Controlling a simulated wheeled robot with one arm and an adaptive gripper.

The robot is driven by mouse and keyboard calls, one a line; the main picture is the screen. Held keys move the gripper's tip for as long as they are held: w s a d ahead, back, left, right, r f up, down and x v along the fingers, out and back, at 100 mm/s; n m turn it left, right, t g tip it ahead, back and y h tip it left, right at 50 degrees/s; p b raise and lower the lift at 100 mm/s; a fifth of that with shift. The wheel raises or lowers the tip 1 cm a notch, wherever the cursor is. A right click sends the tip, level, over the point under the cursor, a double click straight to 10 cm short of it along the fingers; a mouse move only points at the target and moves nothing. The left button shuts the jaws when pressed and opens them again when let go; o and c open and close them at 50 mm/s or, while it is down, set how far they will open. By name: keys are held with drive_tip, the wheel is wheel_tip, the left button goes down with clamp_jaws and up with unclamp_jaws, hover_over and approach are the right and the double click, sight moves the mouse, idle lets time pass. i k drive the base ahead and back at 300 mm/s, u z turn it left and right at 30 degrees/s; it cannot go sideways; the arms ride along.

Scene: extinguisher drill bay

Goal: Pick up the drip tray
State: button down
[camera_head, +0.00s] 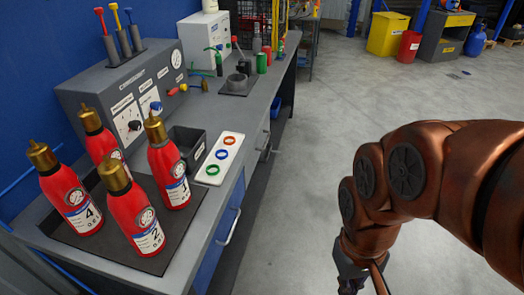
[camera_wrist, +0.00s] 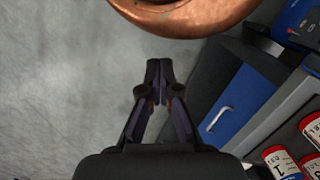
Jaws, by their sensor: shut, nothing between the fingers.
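My gripper (camera_wrist: 158,75) is shut and empty over bare floor in the wrist view. In the head view only its upper part shows at the bottom edge, right of the workbench (camera_head: 225,185) and well apart from it. I cannot tell for sure which thing is the drip tray. A small open dark grey tray (camera_head: 187,139) sits on the bench beside the extinguishers. A flat dark tray or mat (camera_head: 150,262) lies under the red extinguishers (camera_head: 138,225). Another dark plate (camera_head: 236,90) farther back bears a round grey part.
A white strip with coloured rings (camera_head: 220,158) lies by the bench's front edge. A grey control panel (camera_head: 125,95) stands behind. Bottles and cans (camera_head: 262,62) fill the far end. The floor (camera_head: 310,150) to the right is clear; yellow and red bins (camera_head: 408,47) stand far back.

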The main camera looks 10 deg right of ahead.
sight(264, 156)
drive_tip(key=z, duration=0.5)
drive_tip(key=k, duration=0.6)
drive_tip(key=z, duration=0.75)
drive_tip(key=i, duration=1.45)
drive_tip(key=u, duration=0.6)
drive_tip(key=i, duration=1.3)
drive_tip(key=u, duration=1.55)
drive_tip(key=i, duration=0.5)
drive_tip(key=u, duration=0.35)
